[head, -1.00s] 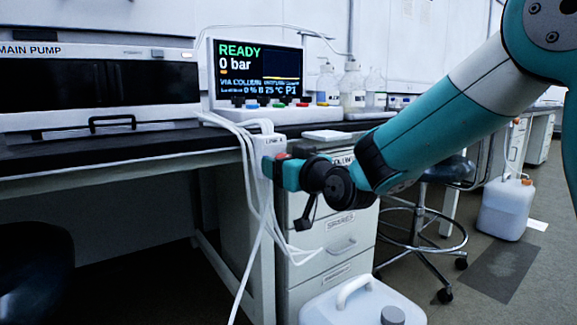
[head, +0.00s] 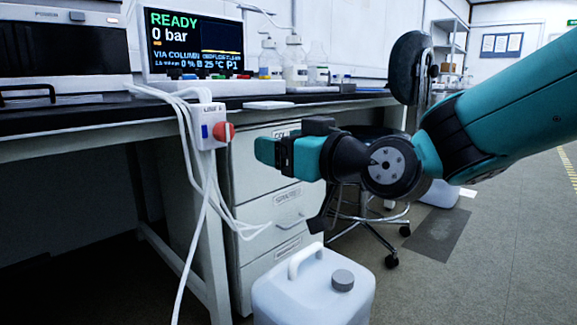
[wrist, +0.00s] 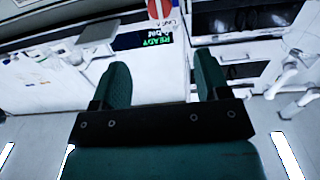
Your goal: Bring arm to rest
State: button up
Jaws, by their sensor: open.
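The red knob is also at the top of the wrist view (wrist: 160,8). My teal arm reaches in from the right of the head view.
A white jerrycan (head: 315,292) stands on the floor below my gripper. A stool (head: 408,68) is behind my arm. The screen (head: 195,42) reads READY, 0 bar. Floor at right is open.

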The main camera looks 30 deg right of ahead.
jog(key=shift+s+d, duration=0.15)
jog(key=shift+s, duration=0.25)
jog(key=s+a+r+n+g+y+p, duration=0.1)
jog(key=s+a+n+g+p, duration=0.1)
jog(key=s+a+g+p, duration=0.65)
jog(key=s+d+r+n+g+h+p, duration=0.1)
jog(key=s+d+r+g+h+p, duration=0.15)
jog(key=s+g+p, duration=0.7)
notch_tip(320, 180, up, 36)
jog(key=t+p, duration=0.1)
jog(key=p, duration=3.7)
jog(key=shift+s+a+r, duration=0.25)
jog(key=shift+s+a, duration=0.1)
jog(key=shift+s, duration=0.05)
jog(key=shift+h, duration=0.25)
